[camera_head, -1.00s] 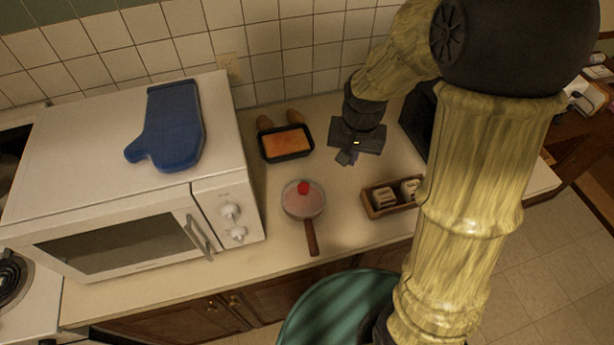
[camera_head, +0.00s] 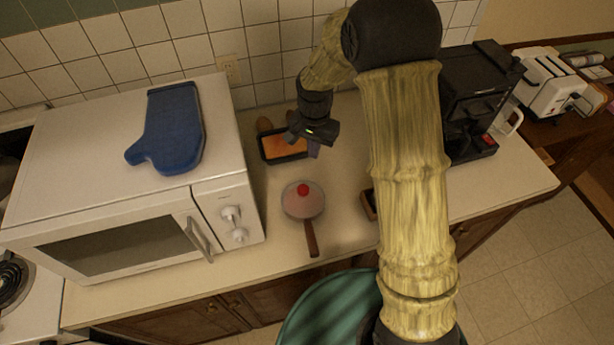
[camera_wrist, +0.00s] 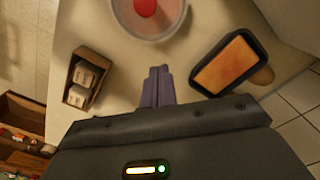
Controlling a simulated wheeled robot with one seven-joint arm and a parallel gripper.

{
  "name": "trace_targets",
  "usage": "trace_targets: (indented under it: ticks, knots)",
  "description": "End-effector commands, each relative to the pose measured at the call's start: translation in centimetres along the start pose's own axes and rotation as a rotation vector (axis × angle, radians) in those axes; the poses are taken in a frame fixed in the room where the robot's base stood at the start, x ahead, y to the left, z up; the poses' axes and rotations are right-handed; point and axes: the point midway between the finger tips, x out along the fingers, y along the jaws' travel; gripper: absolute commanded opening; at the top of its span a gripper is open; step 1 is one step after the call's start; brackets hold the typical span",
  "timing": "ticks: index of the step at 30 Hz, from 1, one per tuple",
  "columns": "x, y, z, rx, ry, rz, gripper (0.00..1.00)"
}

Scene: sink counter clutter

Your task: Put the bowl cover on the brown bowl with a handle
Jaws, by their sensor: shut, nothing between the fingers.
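The bowl cover (camera_head: 295,201), a clear round lid with a red knob (camera_head: 303,189), sits on the brown-handled bowl (camera_head: 312,240) on the counter. The bowl's handle points toward the counter's front edge. The lid also shows at the top of the wrist view (camera_wrist: 168,22). My gripper (camera_head: 314,150) is shut and empty, behind the bowl and apart from it, beside the loaf pan. In the wrist view its closed fingers (camera_wrist: 157,86) point toward the lid with bare counter between.
A dark loaf pan (camera_head: 268,156) with orange contents is close to my gripper. A wooden box (camera_wrist: 75,97) with white items is on the counter. A microwave (camera_head: 110,235) with a blue mitt (camera_head: 172,130) stands left. A black coffee maker (camera_head: 470,100) and white toaster (camera_head: 548,85) stand right.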

Motion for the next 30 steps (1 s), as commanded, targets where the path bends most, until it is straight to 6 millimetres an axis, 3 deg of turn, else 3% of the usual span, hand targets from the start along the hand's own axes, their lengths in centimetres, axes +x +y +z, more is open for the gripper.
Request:
trace_targets:
  ticks: [15, 22, 30]
  knots:
    - [7.7, 0.2, 0.0, 0.002, -0.003, 0.002, 0.00]
    - [7.6, 0.0, 3.2, -0.002, -0.001, 0.001, 0.00]
    - [7.9, 0.0, 4.0, 0.000, 0.001, -0.001, 0.00]
